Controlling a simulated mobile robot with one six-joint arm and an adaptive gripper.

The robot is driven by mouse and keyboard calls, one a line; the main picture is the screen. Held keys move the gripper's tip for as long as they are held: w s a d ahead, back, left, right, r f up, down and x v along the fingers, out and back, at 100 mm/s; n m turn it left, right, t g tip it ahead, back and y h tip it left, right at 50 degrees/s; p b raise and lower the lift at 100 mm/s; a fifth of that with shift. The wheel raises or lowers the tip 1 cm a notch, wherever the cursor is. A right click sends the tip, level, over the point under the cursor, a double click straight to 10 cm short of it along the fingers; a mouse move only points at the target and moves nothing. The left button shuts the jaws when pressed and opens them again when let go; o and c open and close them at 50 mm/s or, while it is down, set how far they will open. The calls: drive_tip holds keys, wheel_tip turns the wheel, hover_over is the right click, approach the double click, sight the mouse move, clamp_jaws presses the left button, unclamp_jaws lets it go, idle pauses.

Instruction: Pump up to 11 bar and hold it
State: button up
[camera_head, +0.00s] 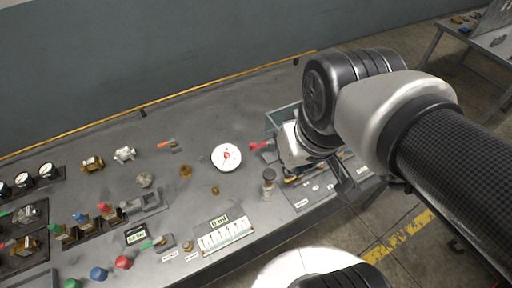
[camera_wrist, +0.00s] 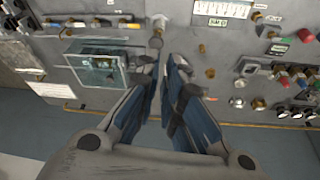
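A round white dial gauge (camera_head: 227,157) with red marking lies face up on the grey bench; its reading is too small to tell. A red-handled lever (camera_head: 262,146) is just to its right, partly by my wrist. A short metal post with a dark top (camera_head: 268,182) stands in front of the lever; it seems to be the post ahead of the fingertips in the wrist view (camera_wrist: 157,36). Which part is the pump is unclear. My gripper (camera_wrist: 163,66) has its blue-grey fingers apart, with nothing seen between them. In the head view my wrist hides most of the gripper.
A scale panel (camera_head: 226,238) lies at the bench front. Coloured knobs, valves and small gauges (camera_head: 48,171) fill the left. The back of the bench is clear.

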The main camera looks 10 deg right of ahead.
drive_tip(key=w, duration=0.2)
drive_tip(key=w+f+n+g+p, duration=0.1)
drive_tip(key=w, duration=0.2)
drive_tip(key=w+f+g, duration=0.1)
drive_tip(key=w, duration=0.2)
drive_tip(key=shift+w+a+p, duration=0.15)
drive_tip(key=shift+w+p, duration=0.05)
drive_tip(key=shift+p, duration=0.2)
clamp_jaws()
drive_tip(key=n+g+p, duration=0.1)
drive_tip(key=g, duration=0.1)
hover_over(267, 170)
wheel_tip(267, 170, down, 5)
drive_tip(key=shift+w+a+f, duration=0.1)
drive_tip(key=shift+w+f, duration=0.1)
wheel_tip(267, 170, down, 14)
drive_tip(key=b, duration=0.3)
drive_tip(key=shift+s+b, duration=0.1)
drive_tip(key=shift+b, duration=0.3)
